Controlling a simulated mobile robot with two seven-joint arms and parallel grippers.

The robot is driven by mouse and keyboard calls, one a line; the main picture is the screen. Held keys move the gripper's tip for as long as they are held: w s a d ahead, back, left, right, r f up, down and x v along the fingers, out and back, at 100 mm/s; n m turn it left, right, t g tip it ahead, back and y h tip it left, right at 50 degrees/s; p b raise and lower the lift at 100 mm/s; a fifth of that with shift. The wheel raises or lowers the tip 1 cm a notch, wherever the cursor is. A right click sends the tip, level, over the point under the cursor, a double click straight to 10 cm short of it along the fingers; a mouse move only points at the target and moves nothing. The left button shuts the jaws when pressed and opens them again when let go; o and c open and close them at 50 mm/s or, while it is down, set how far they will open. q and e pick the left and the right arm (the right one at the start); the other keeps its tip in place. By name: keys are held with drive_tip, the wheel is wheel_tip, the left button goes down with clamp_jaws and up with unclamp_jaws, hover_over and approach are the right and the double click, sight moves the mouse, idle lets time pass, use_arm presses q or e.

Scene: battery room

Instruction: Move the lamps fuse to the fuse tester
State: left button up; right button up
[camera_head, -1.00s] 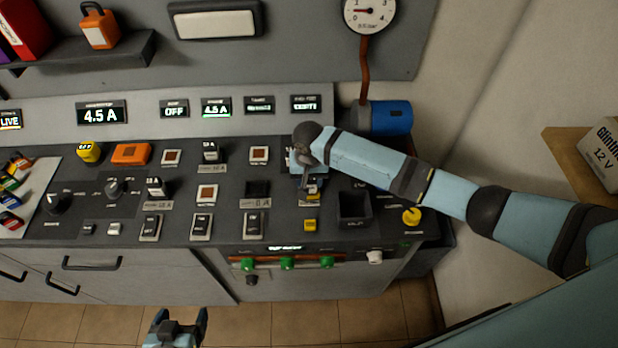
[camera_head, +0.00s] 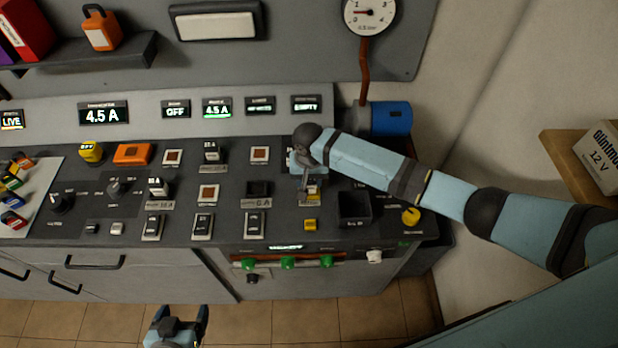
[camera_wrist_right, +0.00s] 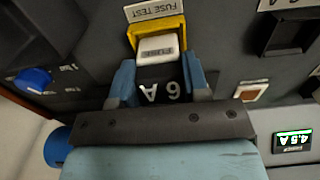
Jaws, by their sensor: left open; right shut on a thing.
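The lamps fuse (camera_wrist_right: 160,88) is a dark block marked 6 A, gripped between the fingers of my right gripper (camera_wrist_right: 160,82). A white lettered block shows at its far end, within the yellow frame of the fuse tester (camera_wrist_right: 130,37), beside a FUSE TEST label. I cannot tell how far the fuse sits in the tester. In the head view my right gripper (camera_head: 311,186) is over the tester, largely hiding fuse and tester. My left gripper (camera_head: 178,322) is open and empty at the bottom, in front of the cabinet. An empty dark socket (camera_head: 258,188) has a 6 A tag.
Other fuses and switches stand on the panel (camera_head: 120,220) to the left of my right gripper. A dark bin (camera_head: 354,208) and a yellow knob (camera_head: 411,216) are to its right. The rightmost display (camera_head: 306,104) reads EMPTY. A blue cylinder (camera_head: 390,118) stands behind my right arm.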

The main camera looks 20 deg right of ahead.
idle(0.4)
drive_tip(key=shift+p, duration=0.55)
drive_tip(key=shift+f, duration=0.65)
drive_tip(key=o, duration=0.7)
drive_tip(key=shift+r+p, duration=0.6)
drive_tip(key=shift+r, duration=4.95)
